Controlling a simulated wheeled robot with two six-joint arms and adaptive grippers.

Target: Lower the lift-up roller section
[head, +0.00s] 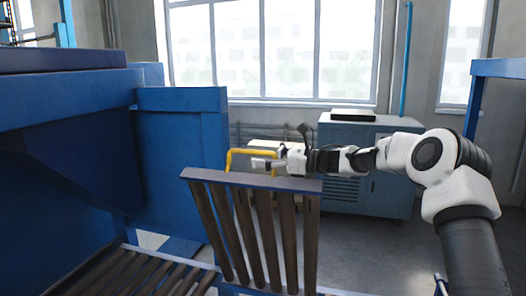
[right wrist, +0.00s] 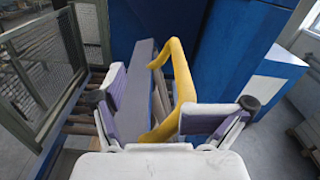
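The lift-up roller section (head: 243,231) stands raised and nearly upright, with several brown rollers under a blue-grey top rail (head: 215,178). A yellow handle (head: 232,155) rises from that rail. My right gripper (head: 266,163) is at the handle, just above the rail. In the right wrist view the right gripper (right wrist: 152,108) is open. The yellow handle (right wrist: 180,75) shows between its spread fingers, and the rail (right wrist: 138,75) lies close to the left finger. I cannot tell whether a finger touches the handle or rail. My left gripper is not in view.
A blue machine body (head: 180,150) stands left of the raised section, with fixed rollers (head: 135,275) at the lower left. A grey-blue cabinet (head: 345,190) stands behind under the window. A mesh guard (right wrist: 45,70) is at the left in the right wrist view.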

